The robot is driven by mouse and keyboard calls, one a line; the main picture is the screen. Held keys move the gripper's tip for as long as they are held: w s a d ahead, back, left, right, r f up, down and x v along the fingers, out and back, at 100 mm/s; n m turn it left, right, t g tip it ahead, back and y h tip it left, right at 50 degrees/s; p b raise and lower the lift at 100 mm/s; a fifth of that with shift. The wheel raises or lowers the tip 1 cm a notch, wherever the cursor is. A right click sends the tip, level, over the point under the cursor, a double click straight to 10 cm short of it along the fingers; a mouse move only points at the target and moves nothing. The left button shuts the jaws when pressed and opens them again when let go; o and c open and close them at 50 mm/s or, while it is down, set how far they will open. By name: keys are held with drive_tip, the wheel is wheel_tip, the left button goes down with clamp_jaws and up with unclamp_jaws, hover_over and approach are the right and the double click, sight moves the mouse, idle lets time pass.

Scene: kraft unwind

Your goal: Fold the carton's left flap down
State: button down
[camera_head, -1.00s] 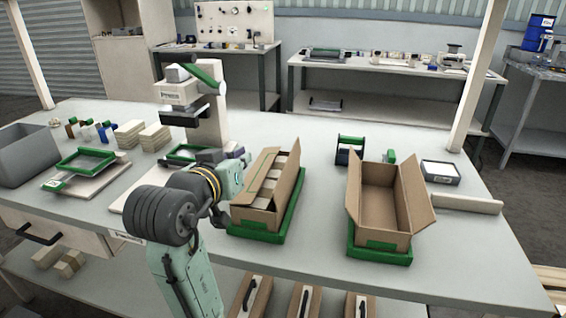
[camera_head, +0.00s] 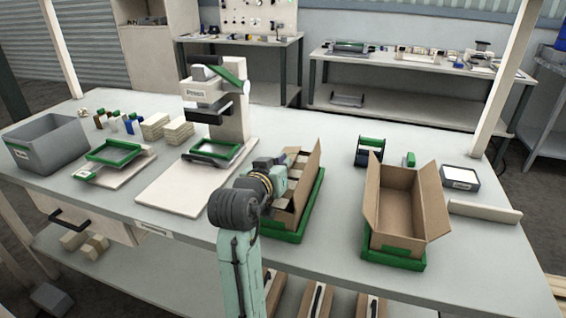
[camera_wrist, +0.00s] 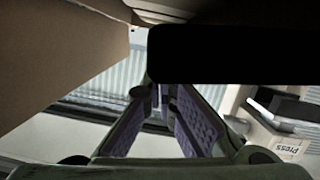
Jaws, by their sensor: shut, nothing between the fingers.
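The packed carton (camera_head: 307,190) stands in a green tray (camera_head: 314,207) at the middle front of the bench. Its right flap stands up. Pale contents show inside it. My wrist covers its left side in the head view, so the left flap is mostly hidden there. In the wrist view a brown cardboard panel (camera_wrist: 60,55) is close at upper left; I cannot tell for sure which part of a carton it is. My gripper (camera_wrist: 162,95) is shut and empty, beside this panel. In the head view my fingers are not clear behind the wrist.
A second, empty open carton (camera_head: 400,205) stands in a green tray (camera_head: 390,258) to the right. The press (camera_head: 228,112) stands behind and left of my arm; its label shows in the wrist view (camera_wrist: 287,146). A grey bin (camera_head: 45,145) is at far left.

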drive_tip(key=shift+f, duration=0.1)
drive_tip(key=shift+s+d+f+m+y+b, duration=0.15)
drive_tip(key=shift+f+m+y+b, duration=0.25)
drive_tip(key=shift+f+m+b, duration=0.5)
drive_tip(key=shift+d+m+b, duration=0.25)
drive_tip(key=shift+m+b, duration=0.35)
drive_tip(key=shift+m, duration=0.1)
